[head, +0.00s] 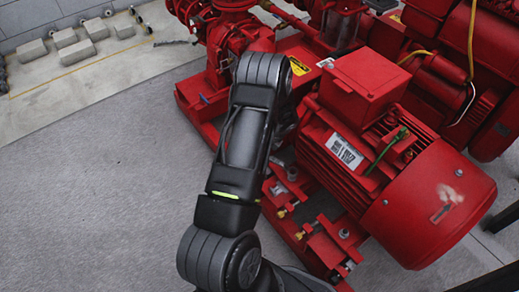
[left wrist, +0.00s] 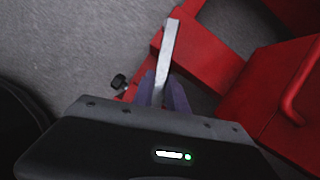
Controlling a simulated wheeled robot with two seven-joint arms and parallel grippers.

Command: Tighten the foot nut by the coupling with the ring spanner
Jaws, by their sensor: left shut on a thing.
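My left gripper (left wrist: 163,92) is shut on a grey metal bar, the spanner (left wrist: 169,45), in the left wrist view. The spanner points away from the gripper over a red base frame. I cannot make out a ring end or tell whether it touches a nut. A foot nut (head: 292,174) shows at the motor's coupling-side foot, just right of my arm. Another foot nut (head: 343,234) shows at the nearer foot. My right gripper is not in view.
The red motor (head: 400,180) stands right of my arm, with the red pump (head: 235,45) behind. Brass-tipped screws (head: 282,213) stick out along the base frame. A dark knob-like bolt (left wrist: 119,81) shows left of the spanner. Grey floor (head: 90,200) is clear on the left.

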